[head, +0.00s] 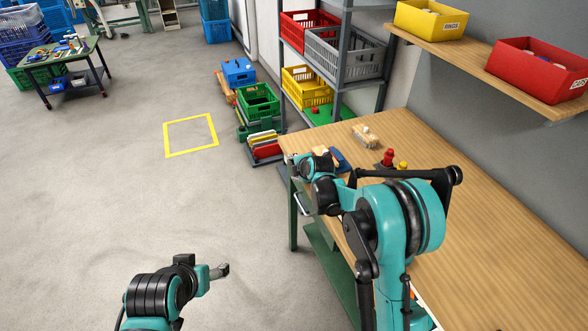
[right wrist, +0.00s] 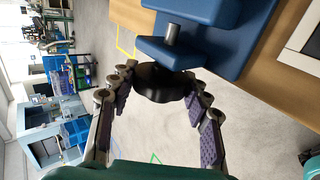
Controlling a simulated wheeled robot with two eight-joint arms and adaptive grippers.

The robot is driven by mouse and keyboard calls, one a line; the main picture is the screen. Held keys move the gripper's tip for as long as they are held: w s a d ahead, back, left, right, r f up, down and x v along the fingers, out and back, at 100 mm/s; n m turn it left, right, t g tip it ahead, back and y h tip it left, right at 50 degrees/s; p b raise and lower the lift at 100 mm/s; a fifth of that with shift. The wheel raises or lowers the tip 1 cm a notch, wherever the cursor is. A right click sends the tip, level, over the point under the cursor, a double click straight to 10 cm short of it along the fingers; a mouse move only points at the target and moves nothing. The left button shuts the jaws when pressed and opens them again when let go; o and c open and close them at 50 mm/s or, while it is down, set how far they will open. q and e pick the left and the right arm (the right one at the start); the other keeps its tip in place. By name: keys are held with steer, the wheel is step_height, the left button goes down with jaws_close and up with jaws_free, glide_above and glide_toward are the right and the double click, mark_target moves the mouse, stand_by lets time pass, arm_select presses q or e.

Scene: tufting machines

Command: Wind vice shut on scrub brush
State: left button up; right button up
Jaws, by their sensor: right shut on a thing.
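The blue vice (head: 341,159) sits at the near left corner of the wooden bench, partly hidden by my right arm. In the right wrist view the vice (right wrist: 225,45) shows blue blocks and a grey metal screw. My right gripper (right wrist: 160,90) is shut on the round black vice handle (right wrist: 160,83), one finger on each side. In the head view my right gripper (head: 302,164) is at the bench corner. A tan piece (head: 320,152) shows beside the vice; I cannot tell if it is the scrub brush. My left gripper (head: 222,271) hangs over the floor, fingers unclear.
A tan block with a pale top (head: 366,137) and red and yellow knobbed items (head: 391,161) lie on the bench (head: 480,220). A shelf rack with crates (head: 345,56) stands behind. Floor to the left is clear around a yellow square (head: 191,154).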

steer(key=o, duration=1.2)
steer(key=shift+c, duration=0.2)
steer(key=v, duration=1.2)
steer(key=s+d+r+m+g+h, duration=0.1)
steer(key=s+d+r+m, duration=0.15)
steer(key=s+m, duration=0.5)
steer(key=s+d+r+m+h, duration=0.1)
steer(key=s+d+r+m, duration=0.2)
steer(key=s, duration=0.7)
steer(key=s+d+f+m, duration=0.2)
steer(key=s+m, duration=0.3)
steer(key=s, duration=0.2)
steer(key=s+d+f+m+g+h, duration=0.1)
steer(key=s+d+f+m, duration=0.1)
steer(key=s+m, duration=0.4)
steer(key=shift+s+g, duration=0.3)
steer(key=shift+s, duration=0.7)
